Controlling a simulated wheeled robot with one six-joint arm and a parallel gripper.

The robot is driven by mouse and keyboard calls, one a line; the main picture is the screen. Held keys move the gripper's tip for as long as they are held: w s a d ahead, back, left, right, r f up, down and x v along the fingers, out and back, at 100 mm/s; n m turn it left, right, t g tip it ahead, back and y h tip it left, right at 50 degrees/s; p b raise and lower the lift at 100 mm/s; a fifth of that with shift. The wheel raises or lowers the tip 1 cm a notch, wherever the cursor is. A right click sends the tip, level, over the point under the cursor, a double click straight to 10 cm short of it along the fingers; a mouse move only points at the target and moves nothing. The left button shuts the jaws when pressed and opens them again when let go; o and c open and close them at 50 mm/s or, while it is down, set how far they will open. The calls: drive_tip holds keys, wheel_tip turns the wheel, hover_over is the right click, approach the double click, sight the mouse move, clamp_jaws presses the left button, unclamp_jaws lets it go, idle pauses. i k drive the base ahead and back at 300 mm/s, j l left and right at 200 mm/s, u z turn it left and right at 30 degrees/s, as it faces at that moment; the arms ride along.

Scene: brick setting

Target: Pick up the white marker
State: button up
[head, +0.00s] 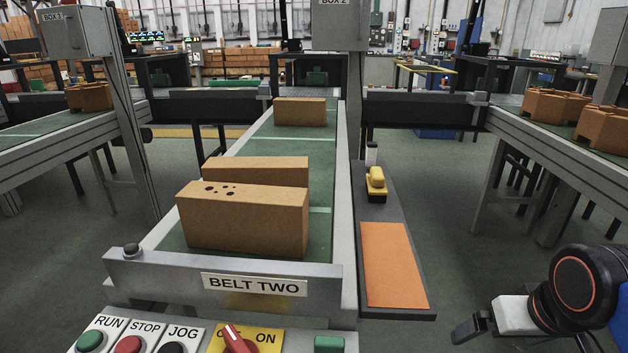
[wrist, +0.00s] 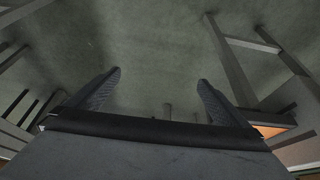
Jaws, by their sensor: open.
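A small upright white object with a dark lower part, which looks like the white marker (head: 371,154), stands at the far end of the grey side shelf (head: 413,262) right of the belt in the head view. A yellow item on a black base (head: 376,183) stands just in front of it and hides its foot. My gripper (wrist: 160,79) is open and empty in the wrist view, with bare floor beyond its fingers. In the head view it is at the lower right, well apart from the marker and partly cut off by the frame.
An orange sheet (head: 394,264) covers the shelf's near part. Brown bricks (head: 245,219) stand on belt two to the left. A control panel (head: 170,345) is at the front. A grey post (head: 355,110) rises beside the shelf's far end. Open floor lies right of the shelf.

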sight(371, 151)
drive_tip(key=i+l, duration=0.35)
drive_tip(key=i+l+u, duration=0.1)
drive_tip(key=i+l, duration=0.55)
drive_tip(key=l, duration=0.25)
drive_tip(key=u, duration=0.05)
